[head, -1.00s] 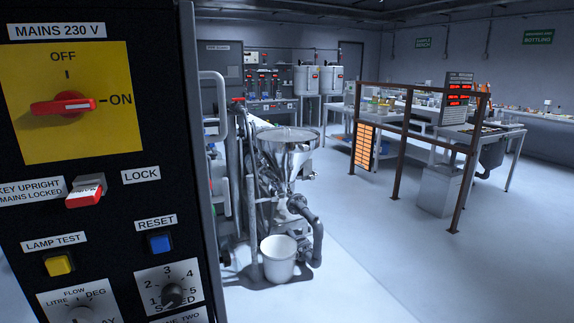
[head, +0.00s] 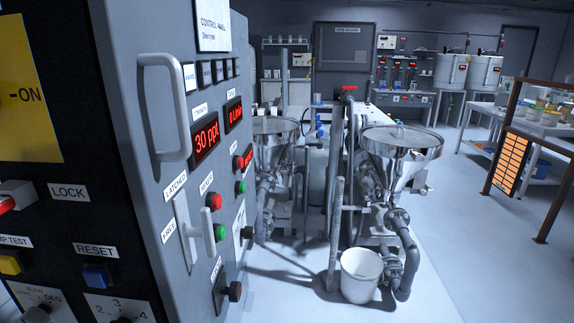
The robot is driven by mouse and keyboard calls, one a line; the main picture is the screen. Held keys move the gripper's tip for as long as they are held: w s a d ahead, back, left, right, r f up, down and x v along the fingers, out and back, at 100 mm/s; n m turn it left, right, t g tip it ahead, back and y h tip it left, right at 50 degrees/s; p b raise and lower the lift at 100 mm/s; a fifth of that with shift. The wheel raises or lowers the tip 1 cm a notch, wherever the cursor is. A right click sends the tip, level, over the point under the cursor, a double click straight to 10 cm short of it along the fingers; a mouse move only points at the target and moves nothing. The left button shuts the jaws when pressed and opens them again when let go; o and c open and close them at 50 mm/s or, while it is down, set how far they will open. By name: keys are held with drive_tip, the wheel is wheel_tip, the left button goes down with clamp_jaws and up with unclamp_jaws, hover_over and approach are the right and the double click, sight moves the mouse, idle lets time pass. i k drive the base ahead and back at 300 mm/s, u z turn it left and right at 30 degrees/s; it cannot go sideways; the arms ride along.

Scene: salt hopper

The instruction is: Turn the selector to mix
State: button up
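The control cabinet (head: 130,75) fills the left of the head view. Its grey panel face shows at a steep slant, with a red 30 ppt display (head: 205,138) and another red display (head: 234,113) beside it. Low on this face is a black knob (head: 235,291), and a second black knob (head: 247,232) sits above and to its right. I cannot read their labels, so I cannot tell which is the selector or where it points. On the dark side face, a dial (head: 121,320) is cut off by the bottom edge. My gripper is not in view.
A grey handle (head: 165,110) and a white lever (head: 195,230) stick out from the panel. Steel hoppers (head: 402,150) with pipes stand beyond, with a white bucket (head: 361,272) on the floor. Open floor (head: 465,265) lies to the right, before a brown rail frame (head: 508,140).

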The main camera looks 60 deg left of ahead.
sight(249, 231)
drive_tip(key=i, duration=0.85)
drive_tip(key=u, duration=2.75)
